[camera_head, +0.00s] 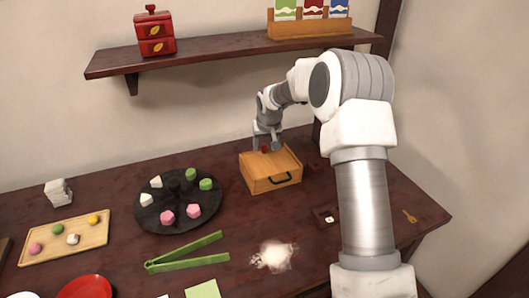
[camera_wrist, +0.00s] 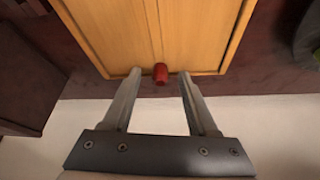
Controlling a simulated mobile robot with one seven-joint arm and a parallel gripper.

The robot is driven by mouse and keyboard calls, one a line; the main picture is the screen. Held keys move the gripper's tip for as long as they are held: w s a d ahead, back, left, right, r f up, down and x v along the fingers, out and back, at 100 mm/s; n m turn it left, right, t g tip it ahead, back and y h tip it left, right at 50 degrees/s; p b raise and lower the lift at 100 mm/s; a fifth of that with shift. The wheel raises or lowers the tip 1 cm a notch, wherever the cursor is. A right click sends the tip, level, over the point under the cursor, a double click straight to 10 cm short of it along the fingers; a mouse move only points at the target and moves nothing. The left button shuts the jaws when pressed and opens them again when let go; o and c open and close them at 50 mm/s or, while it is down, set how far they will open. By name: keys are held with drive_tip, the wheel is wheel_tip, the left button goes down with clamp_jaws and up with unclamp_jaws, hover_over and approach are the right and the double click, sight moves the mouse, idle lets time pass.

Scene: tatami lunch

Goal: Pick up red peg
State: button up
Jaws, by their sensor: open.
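The red peg (camera_wrist: 161,73) is a small red cylinder at the edge of the top of a wooden box (camera_wrist: 188,38). In the head view the peg (camera_head: 265,149) shows as a small red spot near the box's back edge, partly behind my fingers. The box (camera_head: 270,180) has a dark handle on its front. My gripper (camera_wrist: 160,74) is open, with one finger on each side of the peg and a gap on both sides. In the head view my gripper (camera_head: 267,146) points down over the back of the box. I cannot tell whether the fingers touch the box.
A dark round tray (camera_head: 150,222) with several coloured pieces stands left of the box. Green tongs (camera_head: 187,252) and a white powder pile (camera_head: 272,256) lie in front. A shelf (camera_head: 215,55) hangs above on the wall. A small dark box (camera_head: 326,216) sits at the right.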

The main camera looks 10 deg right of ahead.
drive_tip(key=shift+c, duration=0.3)
clamp_jaws()
drive_tip(key=shift+r, duration=0.15)
